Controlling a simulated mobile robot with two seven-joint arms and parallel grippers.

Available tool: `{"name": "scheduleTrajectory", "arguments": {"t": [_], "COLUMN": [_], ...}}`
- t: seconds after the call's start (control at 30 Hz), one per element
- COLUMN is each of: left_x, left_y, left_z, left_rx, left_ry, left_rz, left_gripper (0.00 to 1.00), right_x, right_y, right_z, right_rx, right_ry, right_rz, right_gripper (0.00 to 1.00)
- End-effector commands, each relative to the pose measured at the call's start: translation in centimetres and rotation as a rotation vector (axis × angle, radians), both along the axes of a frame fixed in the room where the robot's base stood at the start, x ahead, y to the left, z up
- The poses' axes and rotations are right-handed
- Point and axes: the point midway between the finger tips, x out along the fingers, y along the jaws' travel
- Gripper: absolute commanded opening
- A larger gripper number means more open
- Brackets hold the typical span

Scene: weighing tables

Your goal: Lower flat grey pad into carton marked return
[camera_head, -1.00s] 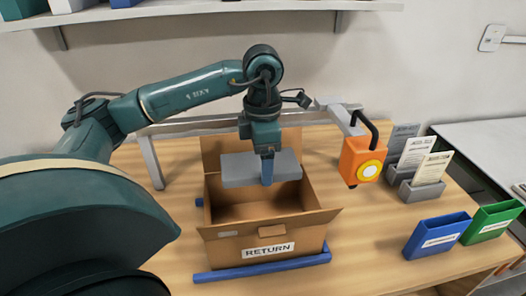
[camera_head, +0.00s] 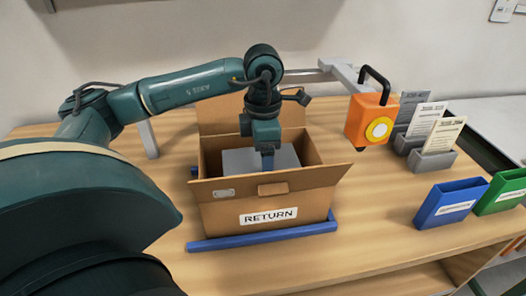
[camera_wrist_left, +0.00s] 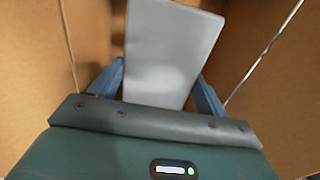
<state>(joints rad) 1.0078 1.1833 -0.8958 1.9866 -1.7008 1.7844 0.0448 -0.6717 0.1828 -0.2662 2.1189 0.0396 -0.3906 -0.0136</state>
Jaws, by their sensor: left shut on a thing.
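The flat grey pad (camera_head: 240,161) is inside the open top of the brown carton marked RETURN (camera_head: 225,214). My left gripper (camera_head: 267,160) points down into the carton and is shut on the pad. In the left wrist view the pad (camera_wrist_left: 165,55) sits between the two blue fingers of my left gripper (camera_wrist_left: 160,85), with cardboard walls on both sides. The carton's floor under the pad is hidden, so I cannot tell whether the pad touches it. My right gripper is not in view.
The carton stands between blue rails (camera_head: 262,238) on the wooden table (camera_head: 370,245). Grey card holders (camera_head: 432,160), a blue bin (camera_head: 449,203) and a green bin (camera_head: 500,194) stand further right.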

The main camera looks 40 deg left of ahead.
Motion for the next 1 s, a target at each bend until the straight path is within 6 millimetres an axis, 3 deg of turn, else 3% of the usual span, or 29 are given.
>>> {"name": "scheduleTrajectory", "arguments": {"t": [0.03,0.73,1.0], "left_x": [0.0,0.0,0.0], "left_y": [0.0,0.0,0.0], "left_z": [-1.0,-8.0,-9.6], "left_rx": [-0.001,0.000,-0.001], "left_ry": [0.001,0.000,-0.001], "left_rz": [0.000,0.000,0.000], "left_gripper": [0.55,0.55,0.55], "right_x": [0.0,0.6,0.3], "right_y": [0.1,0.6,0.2], "right_z": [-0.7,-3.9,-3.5], "right_rx": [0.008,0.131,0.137], "right_ry": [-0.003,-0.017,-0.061], "right_rz": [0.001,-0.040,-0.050], "right_gripper": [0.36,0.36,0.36]}}
